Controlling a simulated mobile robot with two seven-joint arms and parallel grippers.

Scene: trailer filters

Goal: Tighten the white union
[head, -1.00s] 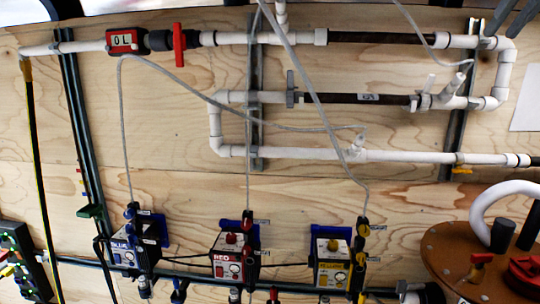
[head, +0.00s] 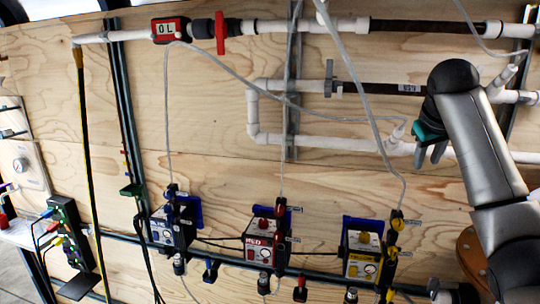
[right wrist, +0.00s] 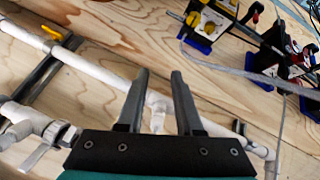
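My right gripper (head: 430,152) reaches in from the right in the head view, in front of the lower white pipe (head: 340,143). The right wrist view shows its two fingers (right wrist: 159,75) apart, with a white tee fitting (right wrist: 157,112) visible between them. I cannot tell whether they touch it. Which fitting is the white union is unclear. White collars show beside the red-handled valve (head: 220,32) and farther right on the top pipe (head: 362,26). A white ringed fitting (right wrist: 62,134) shows at the lower left of the wrist view. My left gripper is not in view.
Pipes are fixed to a plywood wall (head: 210,120). A thin grey tube (head: 360,80) hangs across them. Blue (head: 163,228), red (head: 260,246) and yellow (head: 362,262) marked boxes sit below. A red gauge (head: 169,30) is at upper left.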

